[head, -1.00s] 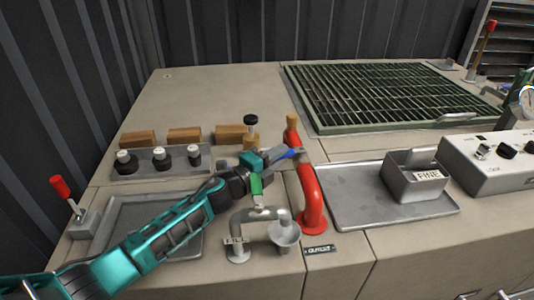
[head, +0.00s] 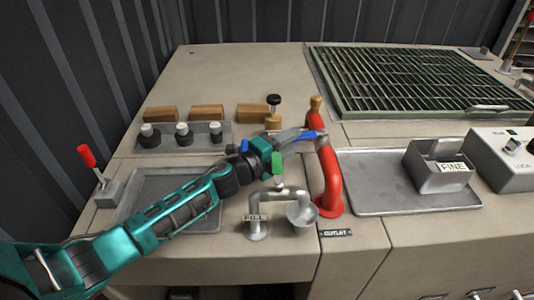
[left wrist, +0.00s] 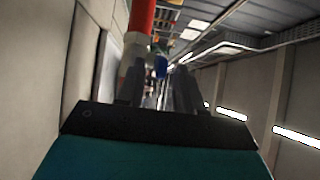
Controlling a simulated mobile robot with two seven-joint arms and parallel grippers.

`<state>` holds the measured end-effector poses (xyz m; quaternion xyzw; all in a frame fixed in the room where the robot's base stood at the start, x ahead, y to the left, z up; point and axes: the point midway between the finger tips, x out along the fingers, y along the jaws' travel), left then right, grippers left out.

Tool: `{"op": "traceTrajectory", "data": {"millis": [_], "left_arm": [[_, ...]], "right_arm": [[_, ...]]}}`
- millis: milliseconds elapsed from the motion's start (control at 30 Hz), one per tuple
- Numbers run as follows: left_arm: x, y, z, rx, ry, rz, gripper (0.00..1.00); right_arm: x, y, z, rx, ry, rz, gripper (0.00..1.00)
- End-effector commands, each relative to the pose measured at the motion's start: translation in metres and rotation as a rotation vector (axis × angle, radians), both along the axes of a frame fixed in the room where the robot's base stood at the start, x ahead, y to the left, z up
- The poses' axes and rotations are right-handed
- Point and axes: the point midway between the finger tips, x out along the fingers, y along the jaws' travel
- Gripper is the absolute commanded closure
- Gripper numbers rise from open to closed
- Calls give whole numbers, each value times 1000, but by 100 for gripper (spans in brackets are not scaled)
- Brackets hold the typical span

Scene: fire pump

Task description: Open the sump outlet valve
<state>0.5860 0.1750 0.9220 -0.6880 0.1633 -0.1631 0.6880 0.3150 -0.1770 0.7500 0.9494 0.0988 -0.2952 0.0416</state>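The red outlet pipe (head: 329,175) rises from the counter behind an OUTLET plate (head: 336,233) and curves at its top. A blue valve lever (head: 307,136) shows beside the pipe's upper part. My left gripper (head: 313,137) reaches in from the left at the lever, close to the pipe. In the left wrist view the two grey fingers (left wrist: 157,88) stand apart. The blue lever (left wrist: 160,67) shows in the gap near their tips, with the red pipe (left wrist: 142,17) above left. I cannot tell whether the fingers touch the lever. My right gripper is not in view.
A grey fill pipe (head: 279,192) with a green handle (head: 278,164) and a small funnel (head: 302,214) stand just below my left gripper. A black-topped knob (head: 274,104) stands behind it. A tray (head: 385,200) with a FINE box (head: 437,172) lies to the right.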

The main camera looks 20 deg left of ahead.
Motion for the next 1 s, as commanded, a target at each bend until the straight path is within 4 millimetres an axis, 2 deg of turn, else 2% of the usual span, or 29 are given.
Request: {"op": "traceTrajectory", "data": {"millis": [33,200,433,633,933,1000], "left_arm": [[-11,6,-2,2,4,1,64],[-43,21,-2,4,3,0,64],[-73,37,-2,0,3,2,64],[-84,42,-1,2,1,2,64],[-85,43,0,0,1,1,64],[-85,43,0,1,2,1,70]], "right_arm": [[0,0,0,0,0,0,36],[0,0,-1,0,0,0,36],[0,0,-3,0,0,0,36],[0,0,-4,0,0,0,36],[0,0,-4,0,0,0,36],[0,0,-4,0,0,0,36]]}}
